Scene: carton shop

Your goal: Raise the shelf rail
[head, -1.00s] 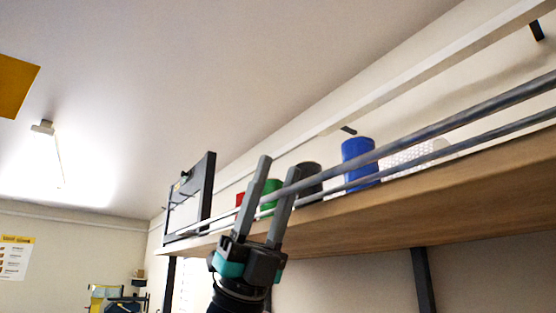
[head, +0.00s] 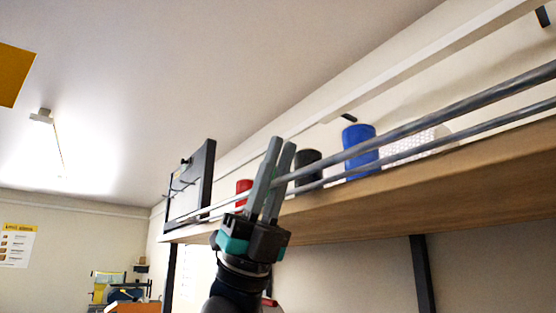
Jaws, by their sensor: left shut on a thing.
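The shelf rail (head: 402,131) is a grey bar that runs along the front of a wooden shelf, with a second, thinner bar (head: 420,148) just below it. My left gripper (head: 279,146) points up in front of the shelf, its fingers close together and shut on the rail where it passes between them. The fingers hide part of the rail and what stands behind them. My right gripper is not in view.
On the wooden shelf (head: 400,195) stand a red can (head: 243,188), a dark can (head: 309,164), a blue can (head: 360,148) and a white perforated item (head: 418,144). A dark end frame (head: 207,177) stands at the left end. A dark post (head: 421,270) supports the shelf.

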